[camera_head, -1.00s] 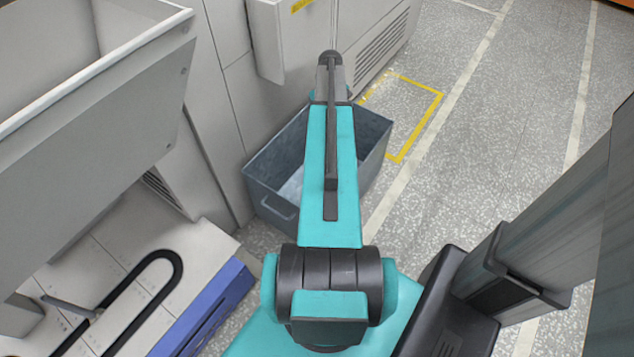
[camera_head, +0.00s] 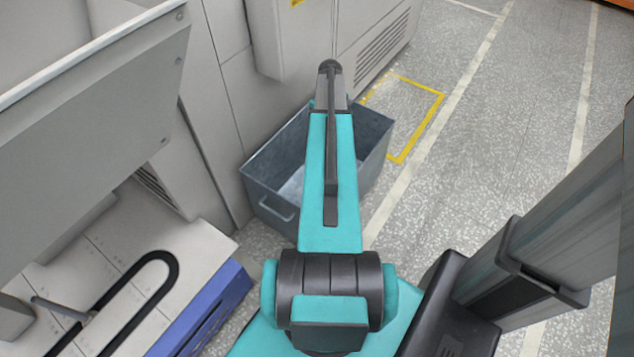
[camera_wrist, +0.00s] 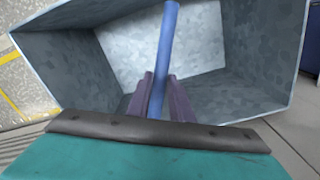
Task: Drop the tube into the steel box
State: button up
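The steel box (camera_head: 268,190) stands on the floor beside the machine in the head view, open at the top and partly hidden by my arm. It also fills most of the wrist view (camera_wrist: 262,88), where its bare inner floor and walls show. The blue tube (camera_wrist: 168,40) is in the wrist view, between the two purple fingers of my gripper (camera_wrist: 160,93). My gripper is shut on the tube, which extends over the box opening. In the head view the gripper and tube are hidden behind my arm.
A white machine with panels (camera_head: 225,90) stands to the left of and behind the box. A blue-edged platform with a black looped track (camera_head: 165,268) is at lower left. A yellow floor marking (camera_head: 425,122) and clear speckled floor lie to the right.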

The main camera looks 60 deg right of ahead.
jog(key=o, duration=0.4)
notch_tip(320, 180, up, 14)
jog(key=shift+f+p, duration=0.1)
jog(key=shift+p, duration=0.45)
dwell(1.0)
